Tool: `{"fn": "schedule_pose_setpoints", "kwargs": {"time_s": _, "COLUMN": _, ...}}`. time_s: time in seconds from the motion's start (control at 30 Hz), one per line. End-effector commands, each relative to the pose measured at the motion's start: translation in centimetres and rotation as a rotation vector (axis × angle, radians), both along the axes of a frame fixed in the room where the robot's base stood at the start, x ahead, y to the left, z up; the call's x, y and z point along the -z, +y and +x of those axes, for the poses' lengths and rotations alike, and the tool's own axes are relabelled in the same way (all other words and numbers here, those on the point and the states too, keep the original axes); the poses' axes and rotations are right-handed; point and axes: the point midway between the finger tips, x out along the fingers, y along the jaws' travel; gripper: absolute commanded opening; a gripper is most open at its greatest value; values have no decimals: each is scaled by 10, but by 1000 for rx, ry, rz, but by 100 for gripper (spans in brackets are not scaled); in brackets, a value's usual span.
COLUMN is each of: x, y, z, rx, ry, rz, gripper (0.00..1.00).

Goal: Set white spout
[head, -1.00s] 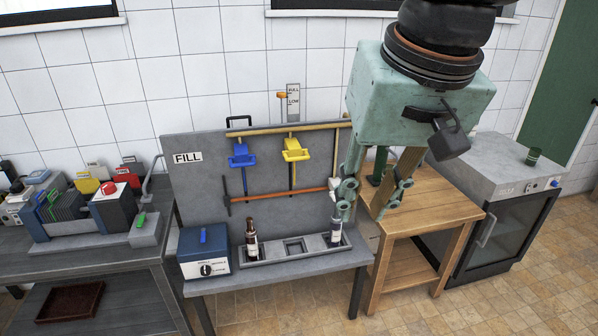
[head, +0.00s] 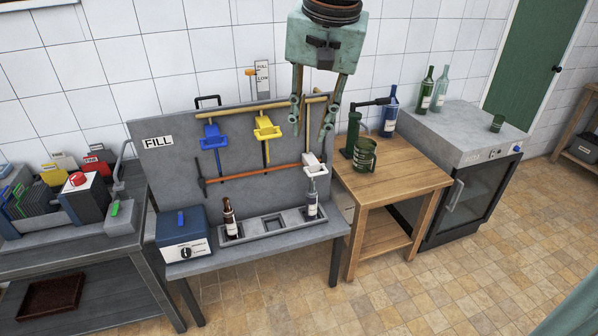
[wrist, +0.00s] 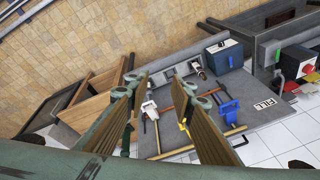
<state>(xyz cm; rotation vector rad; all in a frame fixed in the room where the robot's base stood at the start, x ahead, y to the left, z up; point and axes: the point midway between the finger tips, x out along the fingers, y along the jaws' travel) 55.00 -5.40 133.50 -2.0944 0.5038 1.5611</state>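The white spout (head: 314,163) is at the right end of the grey board, lower than the blue spout (head: 212,137) and the yellow spout (head: 266,127). It is just above the mouth of the clear bottle (head: 312,202); I cannot tell whether they touch. The white spout also shows in the wrist view (wrist: 149,107), between my fingers in the picture. My gripper (head: 313,122) is open and empty above the white spout, fingers pointing down and wide apart. A dark bottle (head: 230,218) stands in the left slot of the tray.
A blue box (head: 183,238) stands left of the bottle tray (head: 268,226). The wooden table (head: 395,178) at right bears a green corking device (head: 353,135), a green mug (head: 364,155) and a blue bottle (head: 390,112). A grey cabinet (head: 450,135) stands beyond.

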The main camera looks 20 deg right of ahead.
Motion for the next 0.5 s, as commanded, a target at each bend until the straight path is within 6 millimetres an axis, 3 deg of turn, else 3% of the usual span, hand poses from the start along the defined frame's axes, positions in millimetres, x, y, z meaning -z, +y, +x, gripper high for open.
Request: {"fn": "schedule_pose_setpoints", "kwargs": {"time_s": 0.5, "x": 29, "y": -35, "z": 93, "rx": 201, "ry": 21, "rz": 56, "gripper": 22}}
